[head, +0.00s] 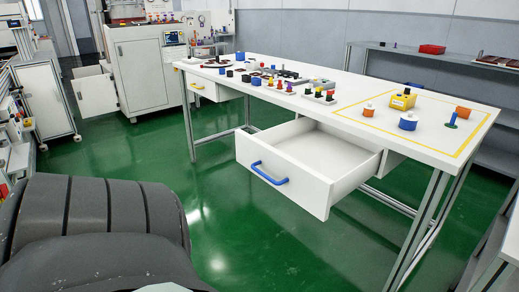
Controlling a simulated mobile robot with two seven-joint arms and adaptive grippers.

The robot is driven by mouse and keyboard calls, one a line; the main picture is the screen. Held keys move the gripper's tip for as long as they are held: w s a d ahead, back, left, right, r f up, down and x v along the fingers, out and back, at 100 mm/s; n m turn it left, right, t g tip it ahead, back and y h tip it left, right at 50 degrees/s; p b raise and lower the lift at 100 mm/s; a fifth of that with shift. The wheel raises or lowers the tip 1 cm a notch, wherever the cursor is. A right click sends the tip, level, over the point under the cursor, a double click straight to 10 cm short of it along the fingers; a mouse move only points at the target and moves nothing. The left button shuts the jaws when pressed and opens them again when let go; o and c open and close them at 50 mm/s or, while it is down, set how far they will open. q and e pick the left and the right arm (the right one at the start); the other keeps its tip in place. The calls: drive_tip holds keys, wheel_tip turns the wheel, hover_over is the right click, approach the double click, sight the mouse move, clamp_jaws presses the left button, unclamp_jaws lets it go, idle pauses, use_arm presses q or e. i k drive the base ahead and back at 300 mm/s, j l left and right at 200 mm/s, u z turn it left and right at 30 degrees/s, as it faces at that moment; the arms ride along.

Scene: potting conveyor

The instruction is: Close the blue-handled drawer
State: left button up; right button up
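The blue-handled drawer (323,199) is pulled well out from under the white table (300,98), and its inside looks empty. Its blue handle (268,174) is on the white front panel, which faces the lower left. Nothing touches the handle. Neither of my grippers is in view. A dark grey ribbed part at the lower left seems to be part of my own body.
A second drawer with a yellow handle (197,87) is at the table's far end. Small colored parts and a yellow block (403,100) stand on the tabletop. Green floor (240,240) is clear before the open drawer. A white machine cabinet (146,75) stands behind.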

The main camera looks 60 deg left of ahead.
sight(316, 164)
drive_tip(key=u, duration=1.6)
